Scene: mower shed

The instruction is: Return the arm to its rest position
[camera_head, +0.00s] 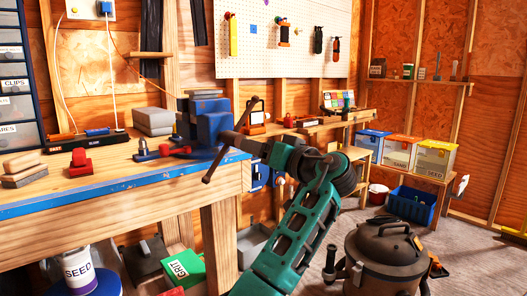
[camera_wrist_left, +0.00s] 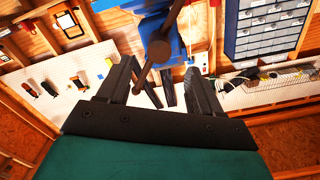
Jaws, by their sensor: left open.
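My left arm (camera_head: 292,232), teal with dark joints, comes up from the bottom of the head view and bends left toward the workbench. My left gripper (camera_head: 249,143) is at the bench's right end, beside the blue vise (camera_head: 212,126) and its dark handle bar. In the left wrist view the two black fingers of the gripper (camera_wrist_left: 160,88) stand wide apart. The vise handle (camera_wrist_left: 148,65) shows between and beyond them; I cannot tell whether they touch it. Nothing is held. My right gripper is in neither view.
The wooden workbench (camera_head: 115,190) with its blue front edge fills the left. A brown shop vacuum (camera_head: 385,255) stands on the floor close to the right of my arm. Bins sit on a low table (camera_head: 437,178) behind. A green box (camera_head: 184,270) lies under the bench.

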